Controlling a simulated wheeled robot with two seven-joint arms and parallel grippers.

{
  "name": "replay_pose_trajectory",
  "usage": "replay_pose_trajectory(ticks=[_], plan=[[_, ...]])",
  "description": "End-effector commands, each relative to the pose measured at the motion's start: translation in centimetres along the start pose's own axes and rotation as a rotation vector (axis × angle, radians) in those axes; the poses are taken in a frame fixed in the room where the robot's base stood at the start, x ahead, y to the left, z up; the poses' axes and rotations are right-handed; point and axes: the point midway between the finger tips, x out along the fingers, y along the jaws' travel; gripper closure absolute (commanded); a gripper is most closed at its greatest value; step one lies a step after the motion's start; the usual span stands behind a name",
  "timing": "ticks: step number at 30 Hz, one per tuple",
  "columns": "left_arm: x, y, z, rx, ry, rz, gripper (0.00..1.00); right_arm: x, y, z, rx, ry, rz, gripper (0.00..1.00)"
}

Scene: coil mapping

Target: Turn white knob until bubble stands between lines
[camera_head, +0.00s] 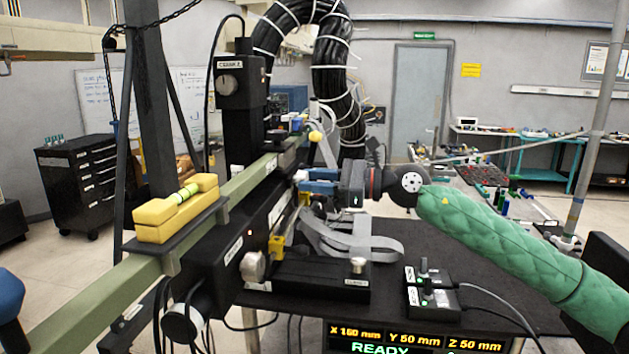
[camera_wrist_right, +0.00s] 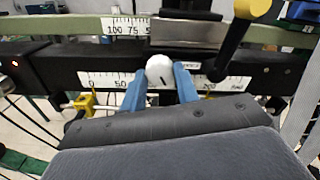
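The white knob (camera_wrist_right: 159,69), a round ball with a short dark mark, sits on the front of the black beam in the right wrist view. My right gripper (camera_wrist_right: 160,84) has its blue fingers on either side of it, and they appear to touch it. In the head view my right gripper (camera_head: 303,181) reaches the beam from the right and hides the knob. The yellow spirit level (camera_head: 163,232) lies on the green rail at left. Its green vial (camera_head: 183,194) faces up, but the bubble and lines are too small to read. My left gripper is not in view.
A ruler scale (camera_wrist_right: 105,79) runs along the beam. A silvery knob (camera_head: 253,266) sits lower on the rig. Grey ribbon cable (camera_head: 358,243) lies behind, and a control box (camera_head: 431,294) stands on the dark table. A yellow-ended black lever (camera_wrist_right: 238,38) rises close right of my gripper.

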Motion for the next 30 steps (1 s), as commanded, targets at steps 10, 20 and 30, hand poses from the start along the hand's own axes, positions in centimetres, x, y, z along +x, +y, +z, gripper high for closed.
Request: replay_pose_trajectory(ticks=[10,20,30], plan=[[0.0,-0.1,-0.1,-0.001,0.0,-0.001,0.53,0.0,0.0,-0.1,0.018,0.0,0.0,0.93],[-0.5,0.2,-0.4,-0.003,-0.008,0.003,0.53,0.0,0.0,-0.1,0.185,0.0,0.0,0.93],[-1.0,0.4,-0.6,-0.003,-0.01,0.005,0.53,0.0,0.0,0.0,0.407,0.001,-0.001,0.93]])
